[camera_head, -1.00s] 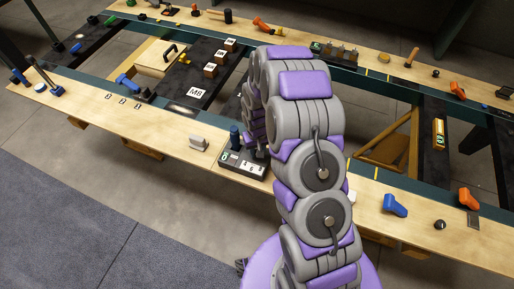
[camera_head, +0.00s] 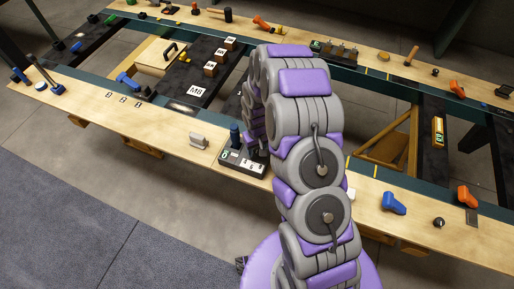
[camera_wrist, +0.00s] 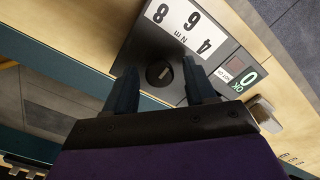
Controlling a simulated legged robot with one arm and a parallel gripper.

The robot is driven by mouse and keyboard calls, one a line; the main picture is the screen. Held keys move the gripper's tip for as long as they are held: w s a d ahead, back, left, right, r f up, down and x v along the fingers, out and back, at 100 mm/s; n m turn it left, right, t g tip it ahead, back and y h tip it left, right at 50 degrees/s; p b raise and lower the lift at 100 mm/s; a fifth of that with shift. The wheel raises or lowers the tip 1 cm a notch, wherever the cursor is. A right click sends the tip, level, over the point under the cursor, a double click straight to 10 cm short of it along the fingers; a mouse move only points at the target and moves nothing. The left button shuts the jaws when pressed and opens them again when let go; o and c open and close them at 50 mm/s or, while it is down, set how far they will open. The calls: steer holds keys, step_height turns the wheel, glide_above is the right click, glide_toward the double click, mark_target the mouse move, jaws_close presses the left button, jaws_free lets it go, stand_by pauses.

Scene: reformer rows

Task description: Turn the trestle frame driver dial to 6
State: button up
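The driver dial unit, a dark box with a white label reading 4, 6, 8 and Nm, stands on the near beam in the head view (camera_head: 243,162). The wrist view shows its label (camera_wrist: 186,30), a round black dial (camera_wrist: 158,73) and a lit green OK panel (camera_wrist: 242,82). The dial's pointer setting is too small to tell. My gripper (camera_wrist: 159,67) is open, its two dark fingers on either side of the dial in the wrist view. Nothing is between them but the dial; contact cannot be told.
A blue handle (camera_head: 394,203) and black knob (camera_head: 438,222) lie further right.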

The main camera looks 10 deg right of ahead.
mark_target(257, 150)
steer(key=shift+w, duration=0.1)
steer(key=shift+w+r, duration=0.1)
steer(key=shift+r, duration=0.45)
step_height(257, 150, up, 16)
steer(key=shift+r+p, duration=0.1)
steer(key=shift+p, duration=0.5)
steer(key=s+r+b, duration=0.1)
steer(key=s+r, duration=0.4)
steer(key=s, duration=0.3)
steer(key=s+r+b, duration=0.2)
steer(key=s+r, duration=0.3)
steer(key=s, duration=0.3)
steer(key=shift+m+g, duration=0.9)
steer(key=s, duration=0.6)
steer(key=s+r+b, duration=0.1)
steer(key=s, duration=0.5)
steer(key=s+b, duration=0.1)
steer(key=s, duration=0.5)
steer(key=shift+s+d+r, duration=0.1)
steer(key=shift+s+r, duration=0.15)
steer(key=shift+r, duration=0.1)
